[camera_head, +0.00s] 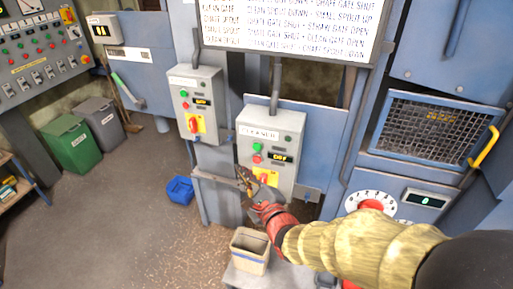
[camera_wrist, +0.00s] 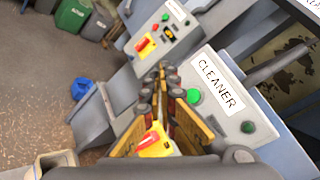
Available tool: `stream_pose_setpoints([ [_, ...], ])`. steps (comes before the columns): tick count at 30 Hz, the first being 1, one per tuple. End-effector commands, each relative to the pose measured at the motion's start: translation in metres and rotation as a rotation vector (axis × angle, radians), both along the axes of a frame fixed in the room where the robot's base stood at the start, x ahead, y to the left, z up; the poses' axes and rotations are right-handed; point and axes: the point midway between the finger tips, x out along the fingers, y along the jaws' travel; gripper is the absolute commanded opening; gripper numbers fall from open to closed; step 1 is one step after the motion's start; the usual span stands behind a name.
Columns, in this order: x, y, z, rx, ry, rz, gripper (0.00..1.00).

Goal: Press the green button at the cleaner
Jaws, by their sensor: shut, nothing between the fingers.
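The cleaner box (camera_head: 289,131) is a grey panel with a white CLEANER label, mounted on the blue machine. Its round green button (camera_head: 257,147) sits below the label, with a red button (camera_head: 257,158) under it, a display reading OFF (camera_head: 278,157) and a red-yellow switch (camera_head: 266,177). In the wrist view the green button (camera_wrist: 193,96) shows just right of my fingers, below the label (camera_wrist: 216,84). My gripper (camera_head: 245,177) is shut and empty, in front of the box's lower left side. In the wrist view my gripper (camera_wrist: 163,72) hides the red button and display.
A similar grey box (camera_head: 197,100) with buttons and a red-yellow switch hangs to the left. A mesh guard (camera_head: 437,128) is at right. Open floor lies left.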

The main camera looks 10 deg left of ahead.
Motion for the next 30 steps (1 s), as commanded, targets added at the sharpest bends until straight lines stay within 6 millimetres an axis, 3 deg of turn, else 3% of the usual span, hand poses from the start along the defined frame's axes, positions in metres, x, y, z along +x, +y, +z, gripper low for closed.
stream_pose_setpoints([
  [7,0.01,-0.001,0.0,-0.001,0.001,-0.003,0.0],
  [21,0.069,-0.006,0.0,-0.002,-0.002,-0.003,0.0],
  [30,0.087,-0.007,0.0,-0.002,0.0,-0.001,0.0],
])
